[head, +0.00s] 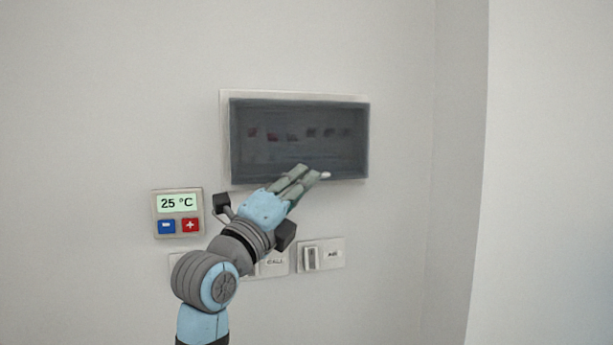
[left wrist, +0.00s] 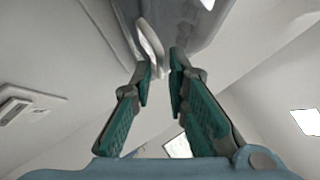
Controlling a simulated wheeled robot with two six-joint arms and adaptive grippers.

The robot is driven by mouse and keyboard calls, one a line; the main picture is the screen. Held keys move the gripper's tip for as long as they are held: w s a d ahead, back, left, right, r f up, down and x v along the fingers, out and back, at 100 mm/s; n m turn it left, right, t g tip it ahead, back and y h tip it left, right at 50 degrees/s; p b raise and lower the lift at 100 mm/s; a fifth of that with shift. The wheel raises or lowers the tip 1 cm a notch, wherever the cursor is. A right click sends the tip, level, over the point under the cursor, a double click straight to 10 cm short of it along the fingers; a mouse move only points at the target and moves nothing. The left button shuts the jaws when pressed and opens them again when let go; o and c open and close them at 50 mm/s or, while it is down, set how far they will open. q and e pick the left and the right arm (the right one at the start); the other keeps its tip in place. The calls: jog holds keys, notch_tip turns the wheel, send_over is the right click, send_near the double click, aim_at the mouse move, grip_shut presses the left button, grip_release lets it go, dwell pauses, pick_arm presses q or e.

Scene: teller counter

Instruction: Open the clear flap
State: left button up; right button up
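The clear flap (head: 300,150) is a smoky see-through cover on the wall box, and it looks closed. Dark and reddish small parts show dimly behind it. A small white handle (head: 326,175) sits at its lower edge. My left gripper (head: 308,172) is at this lower edge, with its fingertips just left of the handle. In the left wrist view the fingers (left wrist: 163,72) are apart, and the white handle (left wrist: 150,45) is at the left fingertip, partly in the gap. I cannot tell whether they touch. My right gripper is in neither view.
A thermostat panel (head: 178,213) reading 25 °C, with blue and red buttons, is on the wall left of my arm. A switch plate (head: 335,254) is below the box, and another plate labelled CALL (head: 275,264) is partly behind my arm. The wall right of the box is bare.

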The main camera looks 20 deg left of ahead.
pick_arm(q)
jog(key=shift+w+r, duration=0.3)
jog(key=shift+w, duration=0.4)
jog(key=shift+d, duration=0.1)
grip_shut()
jog(key=shift+s+d, duration=0.1)
jog(key=shift+d, duration=0.05)
